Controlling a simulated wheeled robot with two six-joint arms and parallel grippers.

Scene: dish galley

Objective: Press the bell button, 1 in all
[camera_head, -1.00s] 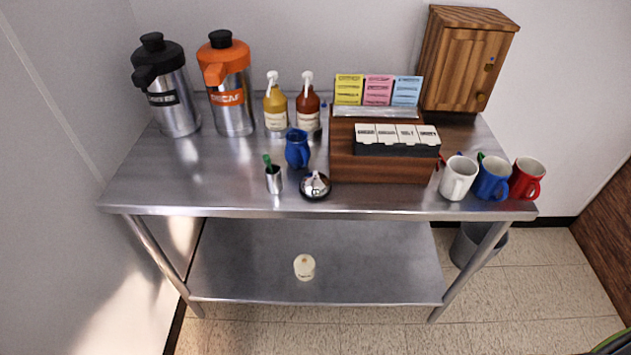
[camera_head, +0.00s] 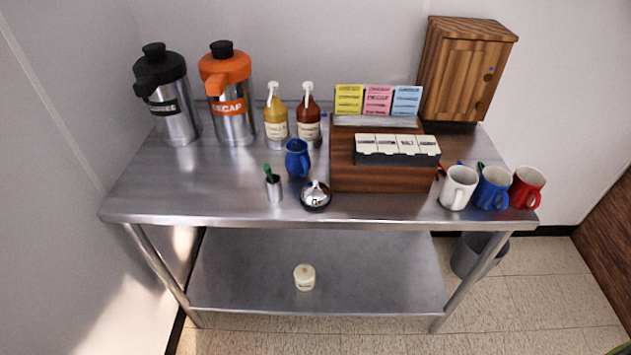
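The bell (camera_head: 315,196) is a silver dome on a dark base with a small button (camera_head: 316,184) on top. It stands near the front edge of the steel table (camera_head: 230,204), left of the wooden organizer. Neither of my grippers shows in the head view.
Beside the bell are a metal cup with green-topped contents (camera_head: 274,189), a blue pitcher (camera_head: 297,159) and a wooden organizer (camera_head: 380,178). White (camera_head: 458,188), blue (camera_head: 491,188) and red (camera_head: 526,187) mugs stand right. Two dispensers (camera_head: 170,100) (camera_head: 229,100) stand at the back left.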

